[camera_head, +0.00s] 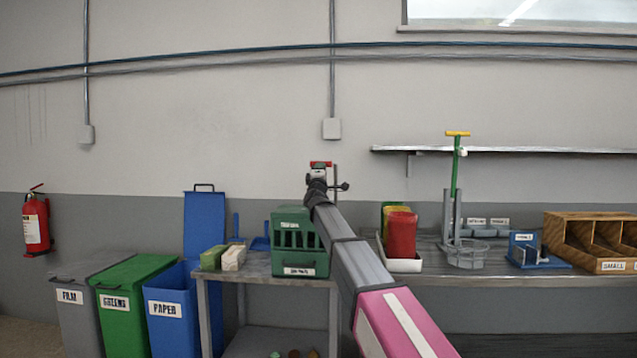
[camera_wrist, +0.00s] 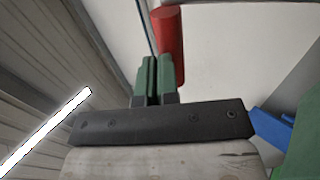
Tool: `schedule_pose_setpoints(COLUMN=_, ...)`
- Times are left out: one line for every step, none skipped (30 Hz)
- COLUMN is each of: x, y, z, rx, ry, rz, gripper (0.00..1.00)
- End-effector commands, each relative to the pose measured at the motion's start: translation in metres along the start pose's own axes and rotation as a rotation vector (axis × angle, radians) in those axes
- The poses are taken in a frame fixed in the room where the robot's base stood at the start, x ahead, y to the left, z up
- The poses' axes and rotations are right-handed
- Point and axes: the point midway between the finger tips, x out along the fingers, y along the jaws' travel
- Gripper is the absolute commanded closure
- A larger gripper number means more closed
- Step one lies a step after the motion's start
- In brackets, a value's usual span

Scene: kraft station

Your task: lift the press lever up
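My gripper (camera_wrist: 157,60) shows in the wrist view as two green fingers side by side, almost touching, with nothing visible between them. A red cylinder (camera_wrist: 169,35), which looks like the lever's handle, stands just beyond and right of the fingertips. Its lower end is partly hidden by the right finger; I cannot tell if they touch. In the head view, a red bar (camera_head: 320,164) shows at the far end of my arm, above the green crate. My arm hides most of what is there. A tall stand with a green rod and yellow handle (camera_head: 457,134) is farther right.
A green crate (camera_head: 300,270) stands on the left table below my arm. Red and yellow cups (camera_head: 401,235), a blue device (camera_head: 524,249) and a wooden bin rack (camera_head: 590,226) are on the right bench. Labelled bins (camera_head: 172,308) stand at left. The wall above is mostly clear.

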Motion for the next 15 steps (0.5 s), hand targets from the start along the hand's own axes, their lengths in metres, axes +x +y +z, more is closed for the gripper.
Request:
schedule_pose_setpoints(x=0.022, y=-0.004, z=-0.002, rx=-0.002, ry=-0.002, rz=0.003, gripper=1.00)
schedule_pose_setpoints(x=0.030, y=-0.006, z=-0.002, rx=-0.002, ry=-0.002, rz=0.003, gripper=1.00)
schedule_pose_setpoints(x=0.041, y=-0.009, z=-0.002, rx=-0.002, ry=-0.002, rz=0.003, gripper=1.00)
schedule_pose_setpoints(x=0.049, y=-0.011, z=-0.002, rx=-0.002, ry=-0.002, rz=0.003, gripper=1.00)
schedule_pose_setpoints(x=0.056, y=-0.014, z=-0.002, rx=-0.002, ry=-0.002, rz=0.003, gripper=1.00)
schedule_pose_setpoints(x=0.066, y=-0.018, z=-0.002, rx=-0.001, ry=-0.002, rz=0.002, gripper=1.00)
schedule_pose_setpoints(x=0.073, y=-0.021, z=-0.002, rx=-0.001, ry=-0.002, rz=0.002, gripper=1.00)
schedule_pose_setpoints(x=0.080, y=-0.024, z=-0.001, rx=-0.001, ry=-0.002, rz=0.002, gripper=1.00)
schedule_pose_setpoints(x=0.088, y=-0.028, z=-0.001, rx=-0.001, ry=-0.001, rz=0.002, gripper=1.00)
schedule_pose_setpoints(x=0.094, y=-0.031, z=-0.001, rx=-0.002, ry=-0.001, rz=0.002, gripper=1.00)
schedule_pose_setpoints(x=0.100, y=-0.034, z=-0.001, rx=-0.002, ry=-0.001, rz=0.002, gripper=1.00)
schedule_pose_setpoints(x=0.106, y=-0.038, z=-0.001, rx=-0.002, ry=-0.001, rz=0.001, gripper=1.00)
schedule_pose_setpoints(x=0.111, y=-0.041, z=-0.002, rx=-0.001, ry=0.000, rz=0.001, gripper=1.00)
schedule_pose_setpoints(x=0.115, y=-0.043, z=-0.002, rx=-0.001, ry=0.000, rz=0.001, gripper=1.00)
schedule_pose_setpoints(x=0.121, y=-0.047, z=-0.002, rx=0.000, ry=0.000, rz=0.001, gripper=1.00)
